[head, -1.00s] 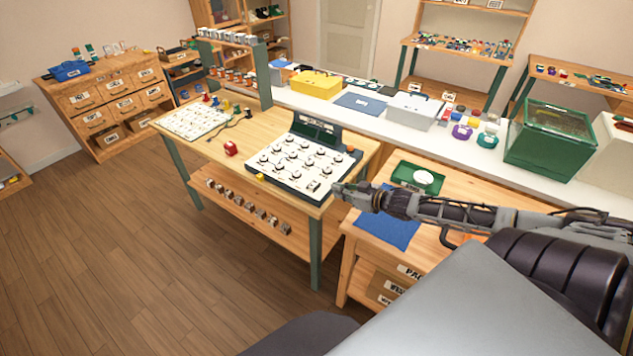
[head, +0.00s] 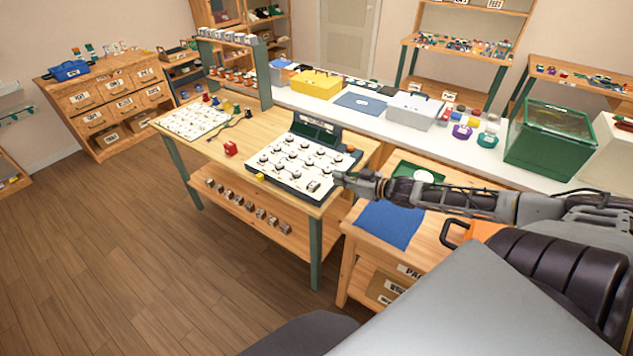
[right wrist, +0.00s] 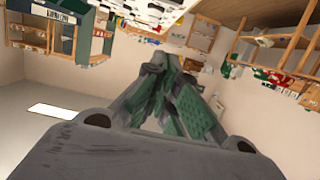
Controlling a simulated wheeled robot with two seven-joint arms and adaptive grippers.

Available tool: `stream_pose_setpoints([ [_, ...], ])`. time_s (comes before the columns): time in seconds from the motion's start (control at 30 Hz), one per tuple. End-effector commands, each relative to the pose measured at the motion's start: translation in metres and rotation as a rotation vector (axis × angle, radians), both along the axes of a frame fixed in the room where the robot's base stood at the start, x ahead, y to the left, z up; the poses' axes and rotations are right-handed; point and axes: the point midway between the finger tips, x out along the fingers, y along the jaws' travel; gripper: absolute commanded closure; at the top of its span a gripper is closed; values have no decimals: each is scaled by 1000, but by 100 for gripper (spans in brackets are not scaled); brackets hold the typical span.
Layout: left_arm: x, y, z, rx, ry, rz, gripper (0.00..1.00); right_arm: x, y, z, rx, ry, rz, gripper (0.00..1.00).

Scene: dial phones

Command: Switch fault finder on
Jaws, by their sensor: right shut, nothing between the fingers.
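The fault finder (head: 297,164) is a white sloped panel with several black dials and a dark raised back with a display (head: 316,128). It stands on the wooden workbench, with a yellow part at its front left corner and an orange one at its back right. My right gripper (head: 340,179) is at the panel's right edge, close to the lower right dial; I cannot tell whether it touches. In the right wrist view its green-padded fingers (right wrist: 172,88) are together and empty. The switch is too small to make out. My left gripper is out of view.
A blue mat (head: 388,224) lies on the wooden cabinet under my right arm. A green case (head: 553,140) stands at the right.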

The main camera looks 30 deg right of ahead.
Motion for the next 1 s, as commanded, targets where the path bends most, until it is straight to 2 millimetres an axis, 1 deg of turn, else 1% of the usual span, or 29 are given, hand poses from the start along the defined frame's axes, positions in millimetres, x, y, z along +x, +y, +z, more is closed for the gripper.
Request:
stream_pose_setpoints([
  [1.0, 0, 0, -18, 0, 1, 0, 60, 31, 13, -8, 0, -2, 0, 100],
])
